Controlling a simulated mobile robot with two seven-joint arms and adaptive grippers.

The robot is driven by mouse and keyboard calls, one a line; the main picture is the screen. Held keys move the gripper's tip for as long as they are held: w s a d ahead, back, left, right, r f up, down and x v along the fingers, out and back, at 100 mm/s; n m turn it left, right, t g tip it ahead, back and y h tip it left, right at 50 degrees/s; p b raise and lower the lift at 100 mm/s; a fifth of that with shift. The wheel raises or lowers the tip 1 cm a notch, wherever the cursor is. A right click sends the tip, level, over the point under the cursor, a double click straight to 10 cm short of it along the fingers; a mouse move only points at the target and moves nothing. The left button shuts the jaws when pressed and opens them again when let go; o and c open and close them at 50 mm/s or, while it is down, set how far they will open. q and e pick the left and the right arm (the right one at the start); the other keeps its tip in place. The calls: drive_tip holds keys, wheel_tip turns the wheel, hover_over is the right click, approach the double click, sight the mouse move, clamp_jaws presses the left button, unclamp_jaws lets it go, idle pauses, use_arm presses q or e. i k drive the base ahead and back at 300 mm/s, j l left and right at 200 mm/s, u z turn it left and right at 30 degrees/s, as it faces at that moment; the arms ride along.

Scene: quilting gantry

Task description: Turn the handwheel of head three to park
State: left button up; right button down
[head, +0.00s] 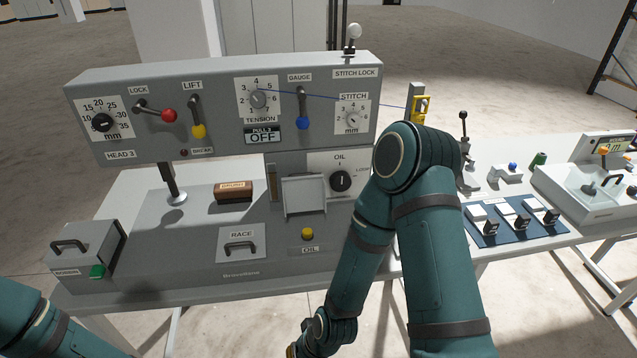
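The head three machine (225,128) is a grey housing with the label HEAD 3 (121,155) at its lower left. No handwheel or park mark can be made out; my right arm covers the machine's right end. My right arm bends down in front of that end, and its wrist leaves the bottom edge with the gripper out of frame. My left arm shows only at the bottom left corner, its gripper out of frame.
The panel carries a red-knobbed lock lever (168,115), a yellow lift lever (198,130), a tension dial (258,99), a blue gauge lever (302,122) and an oil dial (341,181). A brush (233,192) lies on the bed.

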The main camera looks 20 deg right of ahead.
sight(340, 181)
drive_tip(key=k+l+u, duration=0.1)
drive_tip(key=l, duration=0.3)
drive_tip(key=k+l+u, duration=0.1)
drive_tip(key=l, duration=0.35)
drive_tip(key=k+l+u, duration=0.1)
drive_tip(key=l, duration=0.3)
drive_tip(key=k+l+u, duration=0.1)
drive_tip(key=k+l, duration=0.15)
drive_tip(key=l, duration=0.15)
